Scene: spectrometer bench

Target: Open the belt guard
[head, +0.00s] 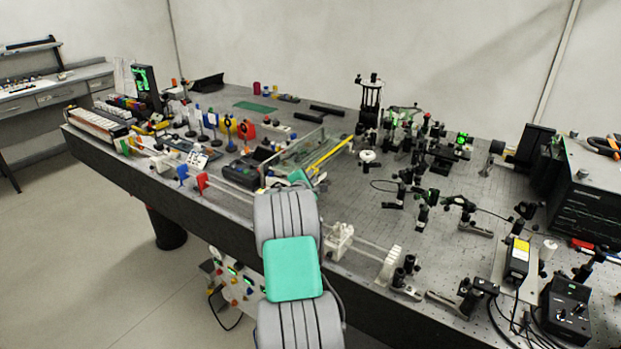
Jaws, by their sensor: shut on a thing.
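The belt guard (328,154) appears to be the clear-sided frame with a yellow bar, near the front edge of the bench in the middle of the head view. My gripper (308,180) is at the near end of this guard, beyond my grey and green arm links. It is shut on the guard, though the arm hides most of the jaws and the exact contact. The clear panels are hard to make out, so I cannot tell how far open the guard stands.
Several coloured optics holders (228,127) stand left of the guard. Rails and a white block (340,239) lie along the front edge to the right. Black optical mounts (423,205) crowd the right side. A panel with knobs (232,283) is below the bench edge.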

